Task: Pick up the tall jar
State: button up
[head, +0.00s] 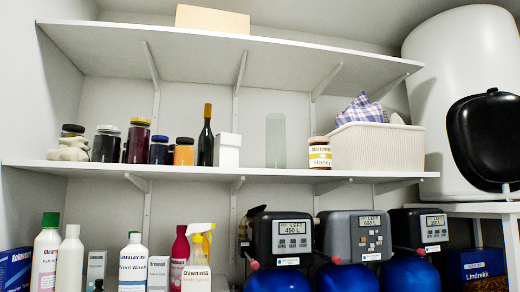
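Several dark jars stand in a row on the left of the middle shelf. All stand upright.
On the same shelf (250,170) stand a dark bottle (206,143), a white box (228,152), a translucent cylinder (276,141), a honey jar (320,154) and a basket (377,148). Bottles and control units fill the level below.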

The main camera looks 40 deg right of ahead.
aim_at(275, 126)
jog(key=k, duration=0.7)
jog(key=z, duration=1.05)
jog(key=i, duration=0.5)
